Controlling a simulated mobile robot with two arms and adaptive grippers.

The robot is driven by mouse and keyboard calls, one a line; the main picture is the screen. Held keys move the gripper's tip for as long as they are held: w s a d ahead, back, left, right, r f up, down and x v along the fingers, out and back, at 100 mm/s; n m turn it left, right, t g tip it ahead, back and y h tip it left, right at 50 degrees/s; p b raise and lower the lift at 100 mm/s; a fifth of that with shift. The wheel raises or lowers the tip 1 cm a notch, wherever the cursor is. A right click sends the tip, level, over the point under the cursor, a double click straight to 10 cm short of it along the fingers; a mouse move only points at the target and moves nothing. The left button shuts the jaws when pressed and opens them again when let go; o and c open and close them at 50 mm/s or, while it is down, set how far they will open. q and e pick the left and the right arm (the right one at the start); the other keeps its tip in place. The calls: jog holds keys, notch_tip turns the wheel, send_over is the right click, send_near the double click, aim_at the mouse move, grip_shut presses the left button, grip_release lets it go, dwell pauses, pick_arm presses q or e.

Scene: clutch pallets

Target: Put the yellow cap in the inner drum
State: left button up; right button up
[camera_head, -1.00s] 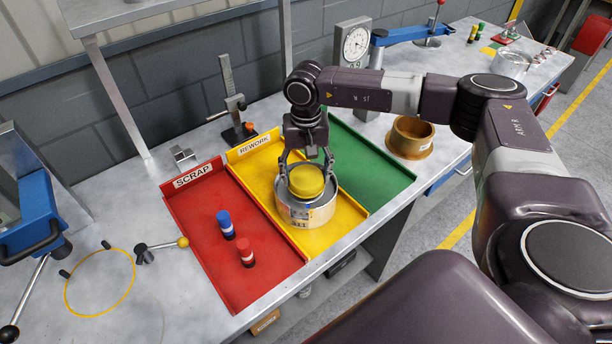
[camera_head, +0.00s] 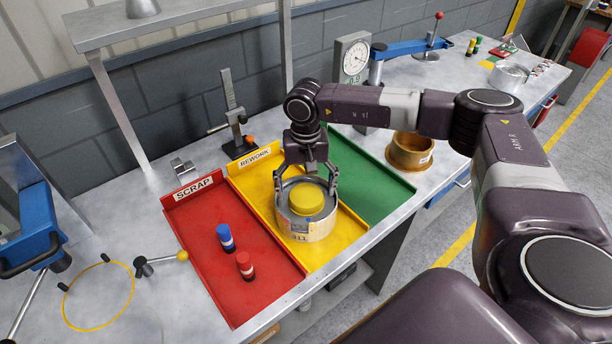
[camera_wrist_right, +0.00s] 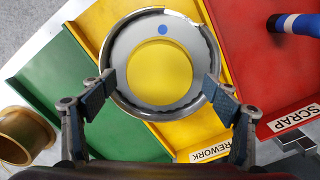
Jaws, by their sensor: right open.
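The yellow cap (camera_head: 306,199) is a flat round piece. It sits inside the rim of the silver metal drum (camera_head: 308,230), which stands in the yellow REWORK tray. In the right wrist view the cap (camera_wrist_right: 158,76) lies off-centre on the drum's pale floor, inside its metal wall (camera_wrist_right: 113,45), with a blue dot beyond it. My right gripper (camera_head: 305,190) is above the drum, open, its two fingers spread wide on either side of the cap, near the drum's rim. Nothing is held between them. My left gripper is not in view.
The red SCRAP tray (camera_head: 215,240) holds a blue cylinder (camera_head: 226,238) and a red cylinder (camera_head: 245,265). The green tray (camera_head: 370,170) is empty. A brass ring (camera_head: 409,153) stands right of it. A height gauge (camera_head: 236,120) and a dial gauge (camera_head: 352,60) stand behind.

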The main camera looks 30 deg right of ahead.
aim_at(306, 195)
notch_tip(306, 195, up, 11)
jog(key=b, duration=0.3)
jog(key=shift+f+b, duration=0.15)
jog(key=shift+b, duration=0.25)
jog(key=shift+s+f, duration=0.1)
dwell(1.3)
